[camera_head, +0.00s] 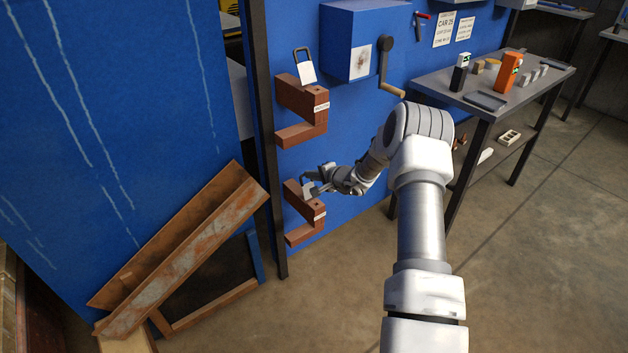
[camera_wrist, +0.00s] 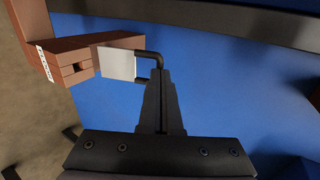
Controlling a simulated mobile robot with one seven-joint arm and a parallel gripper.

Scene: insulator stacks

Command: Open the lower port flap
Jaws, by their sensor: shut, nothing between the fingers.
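The lower port is a brown, stepped block (camera_head: 304,205) on the blue panel, left of my gripper. Its pale flap (camera_wrist: 117,63) with a dark wire loop (camera_wrist: 152,54) shows in the wrist view at the block's end. In the head view the flap (camera_head: 307,188) is small and partly hidden by my gripper (camera_head: 318,189). In the wrist view my gripper (camera_wrist: 162,74) is shut and empty, with its fingertips right at the loop's bend. I cannot tell whether they touch it. The block (camera_wrist: 70,62) has a small square hole and a white label.
Above is a similar upper port (camera_head: 300,100) with its own pale flap and loop (camera_head: 305,66). A blue box with a crank (camera_head: 385,62) is at upper right. A dark post (camera_head: 267,140) and leaning rusty boards (camera_head: 185,250) stand left. A workbench (camera_head: 490,85) stands right.

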